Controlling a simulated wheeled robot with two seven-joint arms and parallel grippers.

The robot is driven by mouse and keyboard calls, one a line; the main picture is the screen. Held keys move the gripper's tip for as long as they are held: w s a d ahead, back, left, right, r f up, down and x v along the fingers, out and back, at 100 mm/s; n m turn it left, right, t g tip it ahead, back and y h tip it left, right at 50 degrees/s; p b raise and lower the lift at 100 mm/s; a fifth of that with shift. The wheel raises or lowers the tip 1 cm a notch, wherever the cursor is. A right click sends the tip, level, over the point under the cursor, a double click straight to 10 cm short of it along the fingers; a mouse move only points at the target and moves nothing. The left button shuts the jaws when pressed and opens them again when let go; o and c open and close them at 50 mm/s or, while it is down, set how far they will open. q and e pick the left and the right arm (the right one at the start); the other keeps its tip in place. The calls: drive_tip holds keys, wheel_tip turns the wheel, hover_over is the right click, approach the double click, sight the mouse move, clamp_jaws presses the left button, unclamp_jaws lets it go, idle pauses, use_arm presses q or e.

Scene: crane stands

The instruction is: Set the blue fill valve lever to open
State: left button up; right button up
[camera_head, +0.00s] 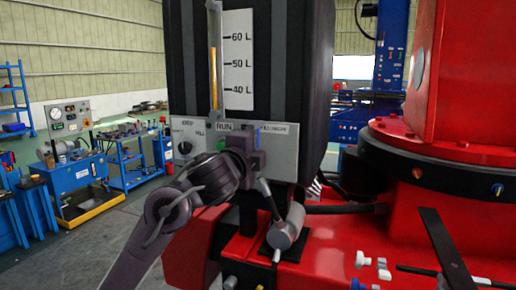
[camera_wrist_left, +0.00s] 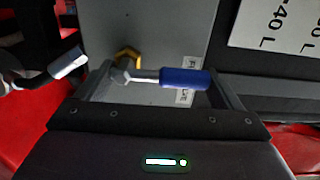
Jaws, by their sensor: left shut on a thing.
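The blue fill valve lever (camera_wrist_left: 184,78) has a blue grip on a thin metal stem. In the left wrist view it lies level between the two fingers of my left gripper (camera_wrist_left: 165,88), its blue end close to the right finger. The gripper is shut on it. In the head view my left gripper (camera_head: 254,146) is at the lower right of the grey control panel (camera_head: 183,148), by the label strip right of RUN. My gripper and wrist hide most of the lever there. My right gripper is not in view.
A yellow part (camera_wrist_left: 127,57) is behind the lever stem. Below the panel, a silver cylinder (camera_head: 287,229) with a thin rod stands on the red base (camera_head: 330,262). The black tank (camera_head: 296,60) rises above. Blue workshop carts (camera_head: 130,168) stand at the left, across open floor.

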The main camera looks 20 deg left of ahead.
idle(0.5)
use_arm(q)
drive_tip(key=o, duration=1.2)
drive_tip(key=shift+c, duration=0.2)
drive_tip(key=s, duration=0.7)
drive_tip(key=shift+s+a, duration=0.15)
drive_tip(key=shift+s, duration=0.25)
drive_tip(key=shift+f, duration=0.15)
